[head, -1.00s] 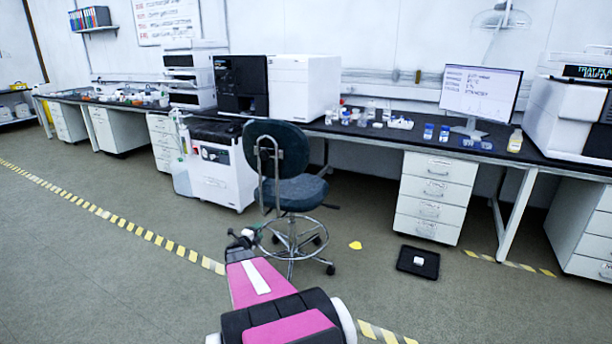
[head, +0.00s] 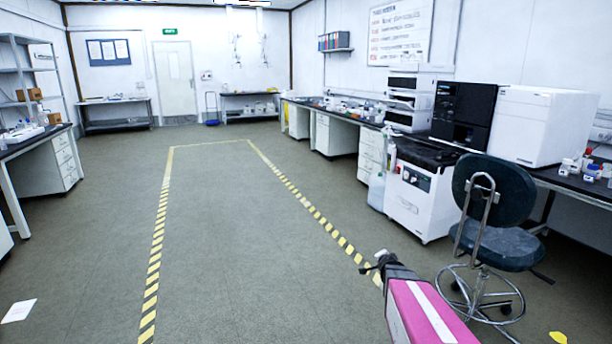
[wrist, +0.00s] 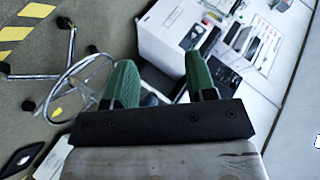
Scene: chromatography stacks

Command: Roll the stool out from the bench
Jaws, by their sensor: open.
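The stool (head: 500,235) stands upright at the right in the head view, with a dark round seat, a dark backrest on a chrome bar, a chrome foot ring and casters. It is in front of the bench (head: 560,179), beside the white cabinet. My gripper (head: 378,262) is left of the stool's base and appears apart from it. In the wrist view my gripper (wrist: 160,82) has two green fingers spread with nothing held between them. The stool's foot ring (wrist: 72,82) and casters show beyond the left finger; the seat is not clearly seen there.
A white wheeled cabinet (head: 418,195) stands left of the stool. Yellow-black floor tape (head: 315,212) runs along the aisle, whose floor is clear. A white sheet (head: 18,311) lies on the floor at left. A yellow piece (head: 557,337) lies near the stool.

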